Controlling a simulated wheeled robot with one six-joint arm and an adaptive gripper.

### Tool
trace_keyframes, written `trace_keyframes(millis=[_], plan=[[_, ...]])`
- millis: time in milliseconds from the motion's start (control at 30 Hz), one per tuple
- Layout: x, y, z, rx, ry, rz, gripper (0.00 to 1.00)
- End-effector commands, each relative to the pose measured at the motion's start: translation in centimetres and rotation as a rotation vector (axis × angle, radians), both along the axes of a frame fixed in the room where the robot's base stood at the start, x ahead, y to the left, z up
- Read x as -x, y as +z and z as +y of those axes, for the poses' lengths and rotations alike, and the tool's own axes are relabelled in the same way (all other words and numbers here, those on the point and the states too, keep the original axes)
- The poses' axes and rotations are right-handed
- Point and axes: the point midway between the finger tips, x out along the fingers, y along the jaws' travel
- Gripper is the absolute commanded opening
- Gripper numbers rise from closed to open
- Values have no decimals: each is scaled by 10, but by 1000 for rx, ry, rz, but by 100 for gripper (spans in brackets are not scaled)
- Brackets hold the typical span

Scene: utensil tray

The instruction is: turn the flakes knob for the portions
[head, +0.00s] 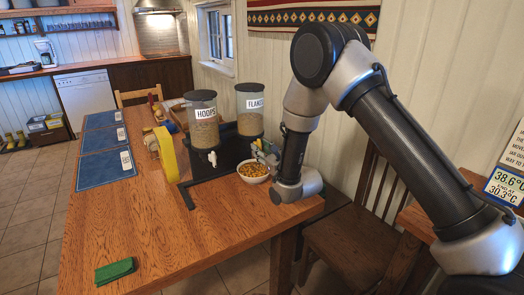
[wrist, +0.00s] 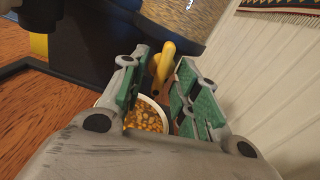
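The flakes dispenser (head: 249,108) has a dark lid and a "FLAKES" label. It stands on the table beside the hoops dispenser (head: 202,122), with its lower front partly hidden by my gripper (head: 264,153). In the wrist view the yellow flakes knob (wrist: 163,64) shows between the green-padded fingers of my gripper (wrist: 161,72). The fingers are apart, one on each side of the knob; I cannot tell whether either touches it. A white bowl (head: 253,178) of flakes sits below the gripper; in the wrist view the bowl (wrist: 103,101) is partly hidden by the left finger.
The hoops dispenser's white knob (head: 212,158) is to the left. A wooden chair (head: 355,235) stands at right. The table's front middle is clear.

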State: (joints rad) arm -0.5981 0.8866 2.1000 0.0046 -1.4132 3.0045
Motion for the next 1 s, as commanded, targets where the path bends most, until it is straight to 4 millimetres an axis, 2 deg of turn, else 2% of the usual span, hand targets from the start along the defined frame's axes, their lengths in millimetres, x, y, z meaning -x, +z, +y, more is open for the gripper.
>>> trace_keyframes(millis=[167,633,800,1000], plan=[[8,0,-6,1,0,1,31],[86,-1,-58,2,1,3,31],[98,0,-66,1,0,1,31],[100,0,-68,1,0,1,31]])
